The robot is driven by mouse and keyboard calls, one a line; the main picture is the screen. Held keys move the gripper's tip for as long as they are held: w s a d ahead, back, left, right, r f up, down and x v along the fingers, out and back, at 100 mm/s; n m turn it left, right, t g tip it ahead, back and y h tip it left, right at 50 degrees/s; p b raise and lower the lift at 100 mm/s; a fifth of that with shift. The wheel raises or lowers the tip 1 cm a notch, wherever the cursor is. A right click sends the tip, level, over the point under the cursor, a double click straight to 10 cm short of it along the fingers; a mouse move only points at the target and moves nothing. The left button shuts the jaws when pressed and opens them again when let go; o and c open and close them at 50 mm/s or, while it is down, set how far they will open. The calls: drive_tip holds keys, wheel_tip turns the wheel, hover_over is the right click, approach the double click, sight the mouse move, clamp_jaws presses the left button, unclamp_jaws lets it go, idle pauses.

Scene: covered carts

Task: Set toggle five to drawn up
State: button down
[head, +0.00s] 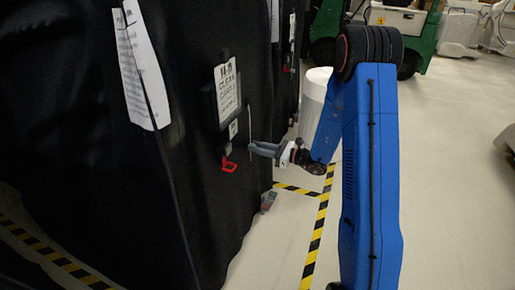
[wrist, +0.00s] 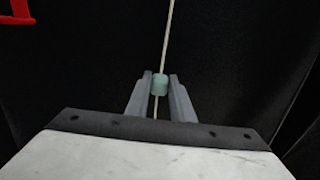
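A pale green toggle (wrist: 159,84) sits on a thin light cord (wrist: 167,35) that hangs down the front of a black cover. In the wrist view the toggle is between the tips of my gripper (wrist: 160,80), with a grey finger against each side of it. The cord runs on above and below the toggle. In the head view my gripper (head: 251,148) reaches left to the cord (head: 250,120) at the cover; the toggle itself is too small to make out there. I cannot read a number on the toggle.
The black cover (head: 75,120) fills the left. A red handle (head: 229,165) hangs left of my gripper, below a sign (head: 227,90); it also shows in the wrist view (wrist: 18,14). Yellow-black tape (head: 318,230) marks the floor. A white cylinder (head: 314,95) stands behind.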

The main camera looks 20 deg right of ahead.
wheel_tip(320, 180, up, 11)
drive_tip(key=shift+r, duration=0.15)
idle(0.4)
drive_tip(key=c, duration=1.5)
unclamp_jaws()
drive_tip(key=v, duration=1.7)
drive_tip(key=shift+s+d, duration=0.15)
drive_tip(key=shift+d, duration=0.05)
